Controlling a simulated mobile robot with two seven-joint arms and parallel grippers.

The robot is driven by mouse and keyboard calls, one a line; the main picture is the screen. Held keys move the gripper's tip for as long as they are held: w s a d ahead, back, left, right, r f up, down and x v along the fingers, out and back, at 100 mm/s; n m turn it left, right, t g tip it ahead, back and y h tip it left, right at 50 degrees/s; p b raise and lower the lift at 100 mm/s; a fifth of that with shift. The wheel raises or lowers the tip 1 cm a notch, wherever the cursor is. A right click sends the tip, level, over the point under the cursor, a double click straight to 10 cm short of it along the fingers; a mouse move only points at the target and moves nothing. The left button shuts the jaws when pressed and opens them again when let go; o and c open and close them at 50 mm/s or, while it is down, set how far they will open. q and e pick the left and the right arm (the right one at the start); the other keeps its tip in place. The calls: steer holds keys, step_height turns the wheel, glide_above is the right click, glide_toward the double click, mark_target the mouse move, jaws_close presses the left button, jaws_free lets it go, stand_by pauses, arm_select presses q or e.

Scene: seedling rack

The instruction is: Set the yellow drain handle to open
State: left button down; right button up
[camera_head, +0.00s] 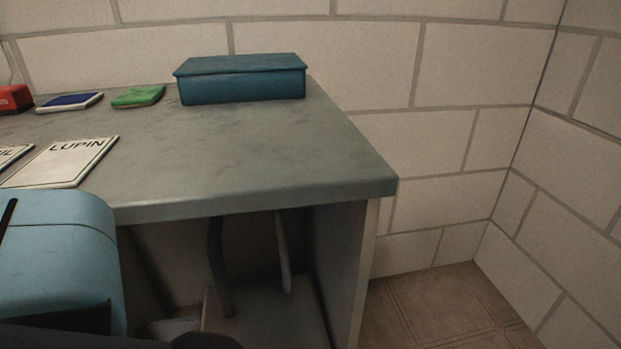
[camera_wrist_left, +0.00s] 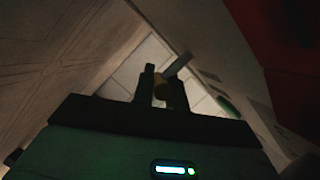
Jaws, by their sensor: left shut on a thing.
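In the left wrist view my left gripper (camera_wrist_left: 163,90) is shut on a small dull-yellow piece, the drain handle (camera_wrist_left: 161,88). The view is dark, and the fingers hide much of the handle, so I cannot tell its angle. The handle does not show in the head view, and neither do my left fingertips. My right gripper is in neither view.
In the head view a grey-green bench (camera_head: 240,165) carries a blue lidded box (camera_head: 242,83), a green pad (camera_head: 138,97), a blue pad (camera_head: 69,101), a red object (camera_head: 14,98) and a LUPIN card (camera_head: 65,162). Two hoses hang below. Floor (camera_head: 450,310) at right is clear.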

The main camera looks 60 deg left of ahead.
arm_select(q)
steer(key=d, duration=0.1)
steer(key=s+d, duration=0.1)
steer(key=d, duration=0.1)
steer(key=shift+s+d, duration=0.25)
steer(key=shift+s, duration=0.05)
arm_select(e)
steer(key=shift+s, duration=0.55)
arm_select(q)
steer(key=c, duration=1.4)
jaws_free()
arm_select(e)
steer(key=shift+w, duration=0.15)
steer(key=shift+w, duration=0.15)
arm_select(q)
steer(key=p+v, duration=0.2)
steer(key=v, duration=0.5)
steer(key=shift+s, duration=0.4)
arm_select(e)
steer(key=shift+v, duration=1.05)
arm_select(q)
steer(key=shift+r, duration=0.1)
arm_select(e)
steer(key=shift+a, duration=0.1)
